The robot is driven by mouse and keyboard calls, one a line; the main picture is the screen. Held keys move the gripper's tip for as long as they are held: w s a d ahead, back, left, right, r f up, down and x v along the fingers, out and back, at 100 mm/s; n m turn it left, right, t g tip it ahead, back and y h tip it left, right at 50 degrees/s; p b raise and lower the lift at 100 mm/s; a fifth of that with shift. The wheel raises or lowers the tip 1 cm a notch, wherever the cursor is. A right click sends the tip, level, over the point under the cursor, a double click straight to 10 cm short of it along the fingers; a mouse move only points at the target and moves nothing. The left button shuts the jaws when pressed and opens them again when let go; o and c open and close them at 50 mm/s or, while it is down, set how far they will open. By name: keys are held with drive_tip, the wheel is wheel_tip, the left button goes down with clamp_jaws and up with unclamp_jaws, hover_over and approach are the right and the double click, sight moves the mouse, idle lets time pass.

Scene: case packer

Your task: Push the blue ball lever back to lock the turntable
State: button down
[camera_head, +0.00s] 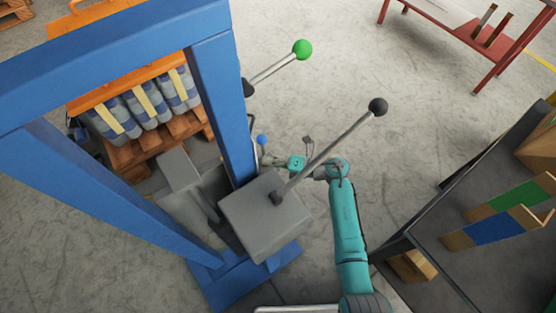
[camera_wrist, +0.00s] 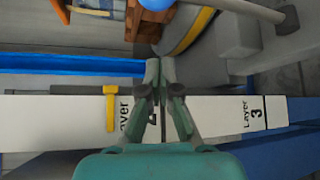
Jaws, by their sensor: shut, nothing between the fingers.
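The blue ball (camera_head: 262,139) of the lever shows small in the head view, beside the blue frame's right post. Most of its lever is hidden by the post and my arm. My gripper (camera_head: 268,159) is just below and to the right of the blue ball, at the end of my teal arm. A rounded blue piece (camera_wrist: 156,4), possibly the ball, is cut off at the top of the wrist view, beyond my fingertips. My gripper in the wrist view (camera_wrist: 159,72) is shut and empty, over a white strip. I cannot tell whether it touches the lever.
A black-ball lever (camera_head: 378,106) rises from a grey box (camera_head: 262,215) over my forearm. A green-ball lever (camera_head: 302,49) sticks out from the blue frame (camera_head: 225,100). A white strip lettered "Layer 3" (camera_wrist: 225,115) lies under my fingers.

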sight(263, 149)
drive_tip(key=shift+w+a+r, duration=0.1)
drive_tip(key=shift+w+a, duration=0.3)
drive_tip(key=shift+w, duration=0.35)
drive_tip(key=shift+w+a+f, duration=0.1)
drive_tip(key=shift+w+a, duration=0.3)
drive_tip(key=shift+w, duration=0.4)
drive_tip(key=shift+w+a+r, duration=0.1)
drive_tip(key=shift+w+a, duration=0.3)
drive_tip(key=shift+w, duration=0.35)
drive_tip(key=w+d+m+y, duration=0.2)
drive_tip(key=w+d, duration=0.2)
drive_tip(key=d, duration=0.1)
drive_tip(key=shift+d+f+m, duration=0.2)
drive_tip(key=shift+d+m, duration=0.1)
drive_tip(key=shift+d, duration=0.1)
drive_tip(key=shift+w+d, duration=0.1)
